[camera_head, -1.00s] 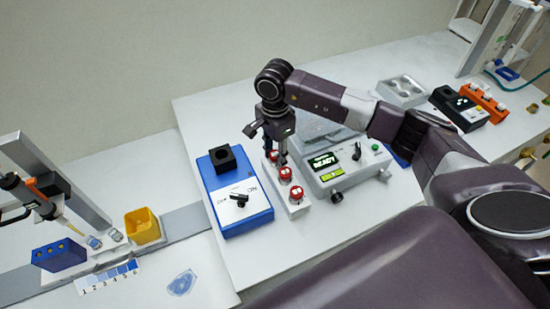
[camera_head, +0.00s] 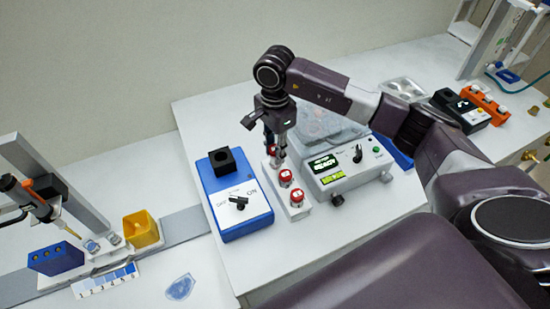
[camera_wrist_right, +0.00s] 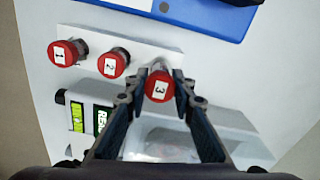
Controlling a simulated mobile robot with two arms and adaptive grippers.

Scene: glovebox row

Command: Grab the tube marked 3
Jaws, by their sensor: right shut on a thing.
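Three red-capped tubes stand in a row in a white rack (camera_head: 297,211). In the right wrist view the caps read 1 (camera_wrist_right: 61,54), 2 (camera_wrist_right: 111,65) and 3 (camera_wrist_right: 158,86). My right gripper (camera_wrist_right: 156,92) is shut on tube 3, with one finger on each side just below its cap. In the head view the right gripper (camera_head: 278,162) points down at the far end of the rack and partly hides tube 3. I cannot tell whether tube 3 is raised from its hole. My left gripper is not in view.
A blue box with a black block and switch (camera_head: 236,210) stands left of the rack. A grey device with a lit display (camera_head: 340,178) stands close on the right. A yellow bin (camera_head: 142,230) and blue block (camera_head: 56,258) are at the left. The front table is mostly clear.

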